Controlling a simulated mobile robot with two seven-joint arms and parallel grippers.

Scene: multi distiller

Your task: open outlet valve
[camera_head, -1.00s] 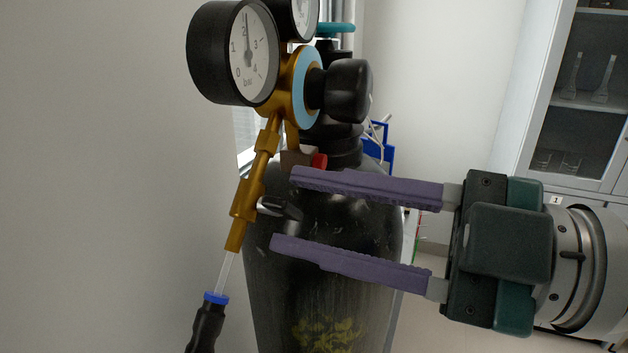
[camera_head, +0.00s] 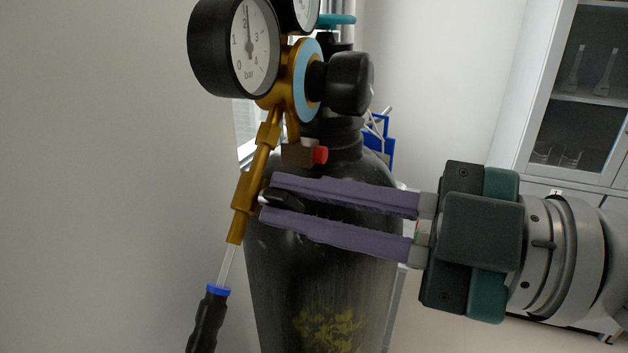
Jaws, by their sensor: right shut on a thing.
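The outlet valve is a small black knob (camera_head: 284,199) on a short metal stem at the side of the brass outlet pipe (camera_head: 247,192). My right gripper (camera_head: 268,200) comes in from the right with its two purple fingers closed on the knob, one above and one below. The fingers partly hide the knob. The pipe hangs below the brass regulator (camera_head: 288,103), which carries a large black knob (camera_head: 349,84) and a pressure gauge (camera_head: 254,46) with its needle near 2. My left gripper is not in view.
A dark gas cylinder (camera_head: 318,278) stands upright behind the fingers. A hose with a blue collar (camera_head: 218,290) hangs from the pipe's lower end. A red-capped fitting (camera_head: 320,155) sits just above the upper finger. A glass-door cabinet (camera_head: 540,130) stands at the right rear.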

